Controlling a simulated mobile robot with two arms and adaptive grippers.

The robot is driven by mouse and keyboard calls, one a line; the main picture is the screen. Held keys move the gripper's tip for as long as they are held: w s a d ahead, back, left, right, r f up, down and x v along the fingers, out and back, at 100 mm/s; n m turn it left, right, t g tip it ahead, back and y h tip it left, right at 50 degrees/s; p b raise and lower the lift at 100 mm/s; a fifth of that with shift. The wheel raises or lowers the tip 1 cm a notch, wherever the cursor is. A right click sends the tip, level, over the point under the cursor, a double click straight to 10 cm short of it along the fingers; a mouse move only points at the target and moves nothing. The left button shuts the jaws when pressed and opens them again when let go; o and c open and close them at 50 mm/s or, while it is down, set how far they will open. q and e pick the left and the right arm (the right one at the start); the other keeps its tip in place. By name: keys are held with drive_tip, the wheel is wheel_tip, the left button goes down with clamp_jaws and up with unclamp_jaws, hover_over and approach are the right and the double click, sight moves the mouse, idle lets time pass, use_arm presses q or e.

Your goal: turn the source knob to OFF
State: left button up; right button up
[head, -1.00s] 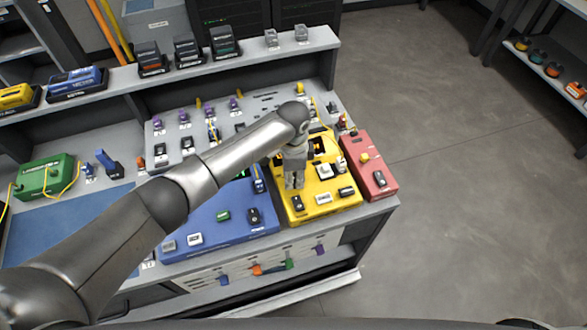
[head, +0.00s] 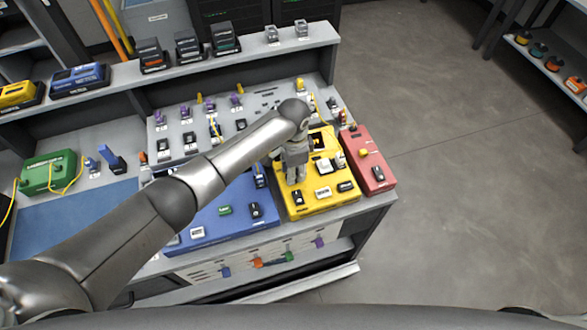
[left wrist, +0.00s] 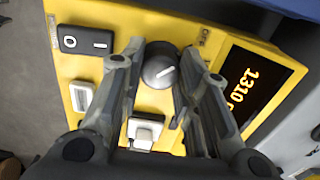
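The yellow source unit (head: 322,200) stands at the front right of the bench, between a blue box and a red box. Its round grey knob (left wrist: 160,66) shows in the left wrist view, with a white pointer mark on its face. A lit display (left wrist: 250,85) with orange digits reading 1310 is to its right. My left gripper (left wrist: 160,58) is open, with one finger on each side of the knob; I cannot tell whether they touch it. In the head view my left gripper (head: 293,170) hangs over the yellow unit and hides the knob. My right gripper is not in view.
A black rocker switch (left wrist: 85,40) and a white connector (left wrist: 145,130) sit near the knob. The blue box (head: 235,218) and the red box (head: 366,160) flank the unit closely. A green case (head: 48,172) is at the left. Floor to the right is clear.

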use_arm(q)
drive_tip(key=o, duration=0.5)
drive_tip(key=shift+c, duration=0.2)
drive_tip(key=shift+r, duration=0.1)
wheel_tip(320, 180, up, 12)
idle(0.6)
